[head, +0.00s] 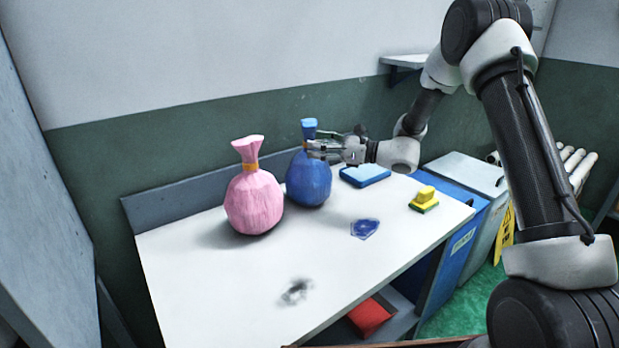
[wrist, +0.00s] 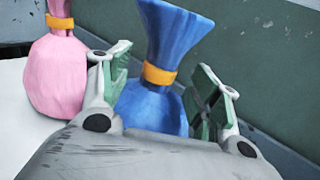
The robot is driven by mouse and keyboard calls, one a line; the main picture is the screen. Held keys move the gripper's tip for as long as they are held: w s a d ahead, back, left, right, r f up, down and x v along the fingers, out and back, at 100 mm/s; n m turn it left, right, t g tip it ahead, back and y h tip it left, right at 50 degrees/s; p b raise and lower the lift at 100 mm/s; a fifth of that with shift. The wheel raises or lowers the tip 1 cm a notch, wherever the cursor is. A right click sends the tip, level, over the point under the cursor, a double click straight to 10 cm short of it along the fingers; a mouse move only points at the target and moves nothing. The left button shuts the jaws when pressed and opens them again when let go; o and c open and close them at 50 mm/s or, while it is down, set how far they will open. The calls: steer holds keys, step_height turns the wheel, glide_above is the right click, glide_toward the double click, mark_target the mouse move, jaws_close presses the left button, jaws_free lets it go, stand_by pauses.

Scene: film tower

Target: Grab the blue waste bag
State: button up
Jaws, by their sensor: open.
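The blue waste bag (head: 308,180) stands upright on the white table, its neck tied with an orange band. My gripper (head: 312,148) is at the height of the bag's neck, coming from the right. In the wrist view the blue bag (wrist: 158,105) rises between the two open fingers of my gripper (wrist: 160,95), with the orange band between the fingertips. The fingers stand apart on either side of the neck, and I see gaps between them and it. The lower part of the bag is hidden by my gripper in the wrist view.
A pink bag (head: 254,203) stands close left of the blue one; it also shows in the wrist view (wrist: 55,75). A blue box-like item (head: 365,175), a yellow sponge (head: 424,199) and a blue crumpled piece (head: 365,229) lie on the table (head: 220,300). A wall is behind.

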steer(key=x, duration=0.3)
steer(key=shift+a, duration=0.1)
jaws_close()
